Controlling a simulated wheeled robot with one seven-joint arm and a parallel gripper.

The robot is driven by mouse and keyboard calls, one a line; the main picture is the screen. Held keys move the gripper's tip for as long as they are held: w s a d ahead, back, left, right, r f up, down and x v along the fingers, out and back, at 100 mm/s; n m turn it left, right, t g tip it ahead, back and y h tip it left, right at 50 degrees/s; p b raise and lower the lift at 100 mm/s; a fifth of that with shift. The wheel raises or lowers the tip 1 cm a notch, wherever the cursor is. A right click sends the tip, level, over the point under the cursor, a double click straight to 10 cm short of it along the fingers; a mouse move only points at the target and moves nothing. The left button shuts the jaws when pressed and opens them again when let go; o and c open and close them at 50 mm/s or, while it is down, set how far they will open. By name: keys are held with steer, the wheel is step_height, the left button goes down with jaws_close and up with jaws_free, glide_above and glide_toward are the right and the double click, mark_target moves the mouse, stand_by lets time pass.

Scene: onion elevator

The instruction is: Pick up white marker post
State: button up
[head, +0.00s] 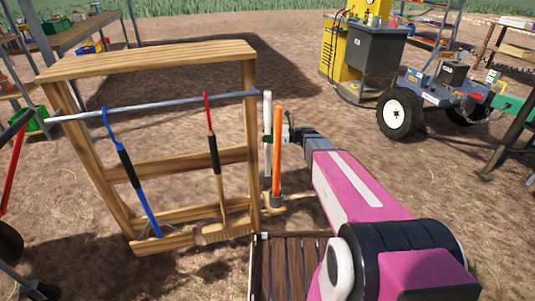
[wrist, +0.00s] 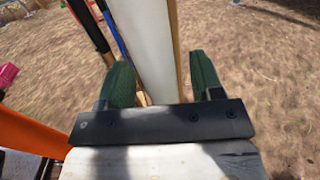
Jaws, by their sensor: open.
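The white marker post (head: 267,125) stands upright beside the right leg of the wooden rack, just left of an orange post. In the wrist view the white post (wrist: 146,48) runs between my two green fingers. My gripper (wrist: 160,66) is open, with a finger on each side of the post and visible gaps. In the head view my gripper (head: 287,130) is at the post's upper part, partly hidden behind the orange post. The lower part of the white post is partly hidden.
The orange post (head: 278,150) stands close by the white one. The wooden rack (head: 150,65) carries a blue-handled tool (head: 137,185) and a red-handled broom (head: 214,155). A slatted wooden crate (head: 285,265) is below. A yellow machine (head: 345,50) and a wheeled cart (head: 440,90) stand behind.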

jaws_close()
steer(key=shift+r, duration=0.1)
